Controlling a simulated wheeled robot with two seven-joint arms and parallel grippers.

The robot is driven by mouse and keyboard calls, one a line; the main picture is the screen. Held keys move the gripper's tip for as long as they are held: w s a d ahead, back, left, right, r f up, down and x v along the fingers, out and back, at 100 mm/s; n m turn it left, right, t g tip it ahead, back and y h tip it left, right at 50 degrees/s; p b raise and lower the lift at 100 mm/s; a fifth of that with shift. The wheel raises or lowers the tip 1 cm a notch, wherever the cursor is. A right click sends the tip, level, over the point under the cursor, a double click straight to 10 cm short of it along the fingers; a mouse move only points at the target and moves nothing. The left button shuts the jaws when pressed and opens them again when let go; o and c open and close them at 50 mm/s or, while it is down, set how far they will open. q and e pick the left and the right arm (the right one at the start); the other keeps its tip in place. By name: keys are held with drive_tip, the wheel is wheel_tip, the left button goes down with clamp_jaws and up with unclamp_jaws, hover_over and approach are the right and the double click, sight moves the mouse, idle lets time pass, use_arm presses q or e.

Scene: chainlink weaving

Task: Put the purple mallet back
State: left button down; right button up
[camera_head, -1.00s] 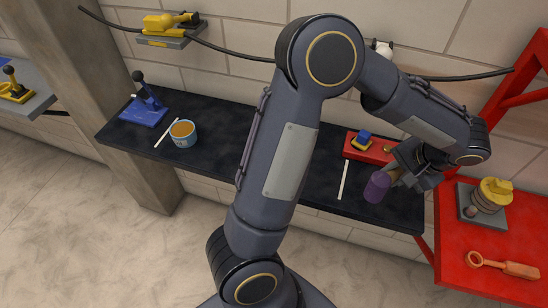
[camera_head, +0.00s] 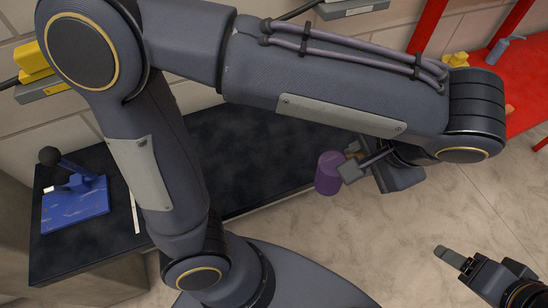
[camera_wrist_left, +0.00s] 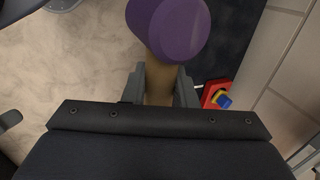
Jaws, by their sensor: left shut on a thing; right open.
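The purple mallet (camera_head: 329,173) is held in my left gripper (camera_head: 358,164), just off the front edge of the dark bench. Its purple head points away from the jaws. In the left wrist view the mallet head (camera_wrist_left: 170,28) fills the top middle. Its tan handle (camera_wrist_left: 159,82) lies between the two fingers of the left gripper (camera_wrist_left: 160,88), which are shut on it. My right gripper (camera_head: 455,259) is at the lower right over bare floor, away from the mallet. It is open and seems empty. I cannot tell where the mallet's own resting place is.
The dark bench (camera_head: 262,165) is partly hidden by my left arm. A blue stand (camera_head: 76,207) with a black knob sits at its left end, with a white strip (camera_head: 136,213) beside it. The left wrist view shows a red tray (camera_wrist_left: 209,96). A red table (camera_head: 527,107) is at the right.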

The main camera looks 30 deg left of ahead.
use_arm(q)
drive_tip(key=shift+s, duration=0.25)
drive_tip(key=shift+w, duration=0.1)
drive_tip(key=w+a+f, duration=0.4)
drive_tip(key=w+a+f+p, duration=0.1)
drive_tip(key=w+a+f, duration=0.3)
drive_tip(key=w, duration=0.1)
drive_tip(key=shift+a, duration=0.3)
drive_tip(key=shift+w+a+f, duration=0.35)
drive_tip(key=shift+w+f, duration=0.15)
drive_tip(key=shift+f, duration=0.25)
drive_tip(key=shift+w+a+f, duration=0.1)
drive_tip(key=shift+w+f, duration=0.05)
drive_tip(key=shift+f, duration=1.35)
